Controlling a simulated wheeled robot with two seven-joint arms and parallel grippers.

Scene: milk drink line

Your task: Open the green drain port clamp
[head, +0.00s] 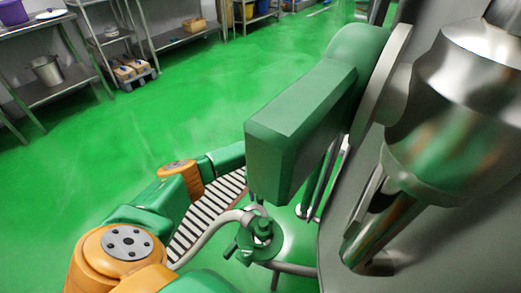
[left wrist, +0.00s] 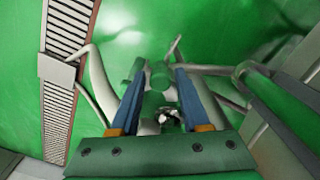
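The green drain port clamp (head: 258,236) sits low beside the tank, where a pale grey hose (head: 212,236) meets it. It also shows in the left wrist view (left wrist: 158,78), ahead of and between my fingers. My left gripper (left wrist: 160,88) is open there, with one blue finger on each side of the clamp. I cannot tell whether the fingers touch it. In the head view my left arm reaches in from the lower left and passes behind a green box-shaped housing, which hides the gripper. My right gripper is not in view.
The green box-shaped housing (head: 295,130) stands above the clamp. A large steel tank part (head: 460,125) fills the right. A slatted floor drain (head: 205,215) runs left of the clamp. Steel shelves (head: 60,85) stand at the back left, with open green floor between.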

